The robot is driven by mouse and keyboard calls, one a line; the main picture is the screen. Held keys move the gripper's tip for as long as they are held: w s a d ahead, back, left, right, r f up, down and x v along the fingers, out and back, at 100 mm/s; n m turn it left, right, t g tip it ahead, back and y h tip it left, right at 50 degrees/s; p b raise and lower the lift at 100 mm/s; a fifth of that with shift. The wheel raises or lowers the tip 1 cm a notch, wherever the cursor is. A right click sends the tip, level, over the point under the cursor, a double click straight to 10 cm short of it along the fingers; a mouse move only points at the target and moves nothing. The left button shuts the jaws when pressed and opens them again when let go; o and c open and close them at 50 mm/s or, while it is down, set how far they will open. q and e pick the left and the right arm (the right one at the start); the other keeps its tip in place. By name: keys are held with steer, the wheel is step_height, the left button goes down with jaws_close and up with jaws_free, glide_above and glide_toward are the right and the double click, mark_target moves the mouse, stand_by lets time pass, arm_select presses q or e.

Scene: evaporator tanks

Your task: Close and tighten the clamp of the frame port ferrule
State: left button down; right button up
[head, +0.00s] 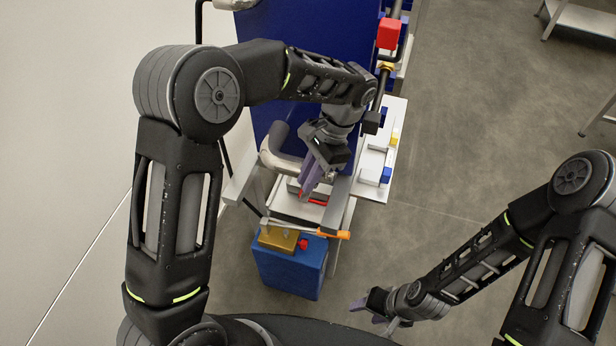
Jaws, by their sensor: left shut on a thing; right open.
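My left gripper (308,190) points down over the frame beside the blue tank. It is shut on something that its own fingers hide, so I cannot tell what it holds. A grey curved pipe (280,150) runs just left of the gripper, its end partly covered by the wrist. I cannot make out the clamp or the ferrule; they may be behind the gripper. A red part (313,201) shows just below the fingertips. My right gripper (366,306) is open and empty, low above the floor, well away from the frame.
The blue tank (300,40) stands behind my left arm. A blue box (290,268) with a brass-coloured block (278,239) stands in front of the frame. An orange handle (332,234) sticks out to the right. A white panel (372,168) stands right of the gripper.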

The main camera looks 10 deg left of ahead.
arm_select(q)
steer(key=m, duration=0.2)
steer(key=m+t, duration=0.1)
steer(key=m, duration=0.1)
steer(key=shift+m+t+y, duration=0.3)
steer(key=shift+y, duration=0.1)
steer(key=m+t+b, duration=0.1)
steer(key=m, duration=0.3)
stand_by(0.9)
steer(key=c, duration=1.6)
jaws_free()
steer(key=shift+c, duration=0.2)
